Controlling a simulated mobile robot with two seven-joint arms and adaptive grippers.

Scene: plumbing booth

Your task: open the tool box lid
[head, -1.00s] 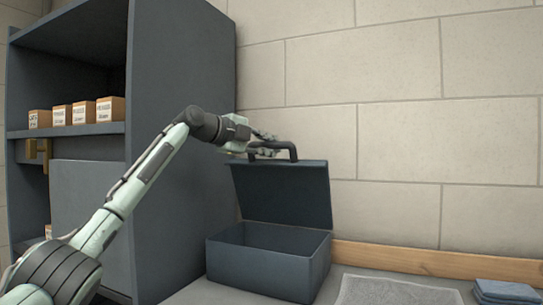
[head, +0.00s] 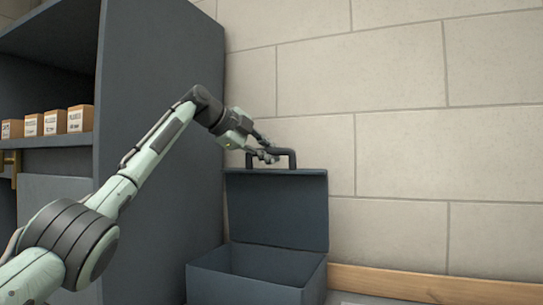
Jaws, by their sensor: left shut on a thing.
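The dark blue-grey tool box (head: 247,287) stands on the worktop against the wall, its inside in view and looking empty. Its lid (head: 277,208) is up, standing close to upright at the back of the box. A black handle (head: 292,158) sits on the lid's upper edge. My left gripper (head: 267,155) comes in from the left and is shut on the handle. The fingers partly cover the handle's left part. My right gripper is not in view.
A tall dark grey cabinet (head: 165,140) stands directly left of the tool box, with small cardboard boxes (head: 54,122) on its shelf. A wooden strip (head: 420,285) runs along the wall base at right. The wall space right of the lid is clear.

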